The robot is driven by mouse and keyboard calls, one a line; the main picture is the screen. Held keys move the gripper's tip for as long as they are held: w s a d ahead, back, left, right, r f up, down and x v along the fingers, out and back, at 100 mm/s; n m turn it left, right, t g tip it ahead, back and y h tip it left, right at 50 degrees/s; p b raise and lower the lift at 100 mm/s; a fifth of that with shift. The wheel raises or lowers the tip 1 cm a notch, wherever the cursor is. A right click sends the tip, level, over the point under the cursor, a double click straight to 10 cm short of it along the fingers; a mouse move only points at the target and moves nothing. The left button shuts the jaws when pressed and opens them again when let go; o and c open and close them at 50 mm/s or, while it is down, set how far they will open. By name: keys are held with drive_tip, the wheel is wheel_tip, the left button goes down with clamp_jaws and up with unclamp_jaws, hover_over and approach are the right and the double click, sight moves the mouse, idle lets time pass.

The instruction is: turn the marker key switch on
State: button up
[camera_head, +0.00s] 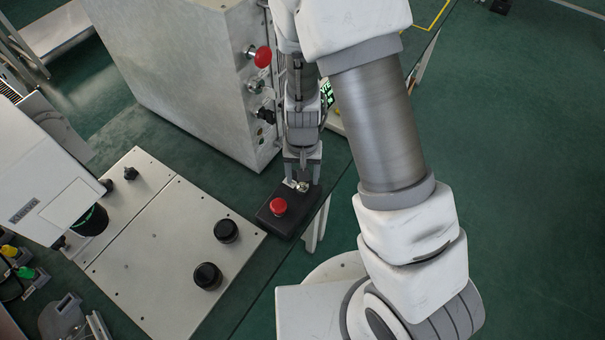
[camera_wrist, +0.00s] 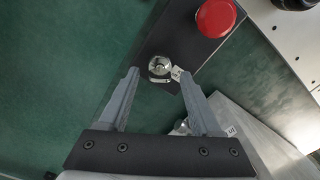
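The key switch (camera_wrist: 158,66) is a round silver lock on a black control box (camera_wrist: 187,42). A small metal key or tag (camera_wrist: 177,74) sticks out at its right side in the wrist view. In the head view the switch (camera_head: 303,187) sits on the box (camera_head: 272,222) beside a red button (camera_head: 278,206). My gripper (camera_wrist: 159,71) is open, its fingers apart on either side of the switch in the wrist view. The right fingertip appears close to the key; I cannot tell whether it touches. In the head view my gripper (camera_head: 302,175) points down over the switch.
A large grey cabinet (camera_head: 185,75) with a red knob (camera_head: 263,57) stands directly behind and left of my gripper. A pale panel with black knobs (camera_head: 226,231) lies left of the box. Green floor is open at the right.

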wheel_tip(320, 180, up, 18)
drive_tip(key=p, duration=0.2)
drive_tip(key=shift+f+p, duration=0.25)
drive_tip(key=shift+p, duration=0.05)
idle(0.6)
drive_tip(key=s+d+r+t, duration=0.2)
drive_tip(key=s+d+r, duration=0.1)
drive_tip(key=r, duration=0.3)
drive_tip(key=s+d+r+n+t, duration=0.1)
drive_tip(key=s+d+r, duration=0.3)
drive_tip(key=s+r, duration=0.1)
drive_tip(key=s+d+r+t, duration=0.2)
drive_tip(key=s+d+r, duration=0.1)
drive_tip(key=r, duration=0.4)
drive_tip(key=shift+s+d+r+n+t, duration=0.2)
drive_tip(key=shift+s+n+t, duration=0.15)
drive_tip(key=shift+s, duration=0.35)
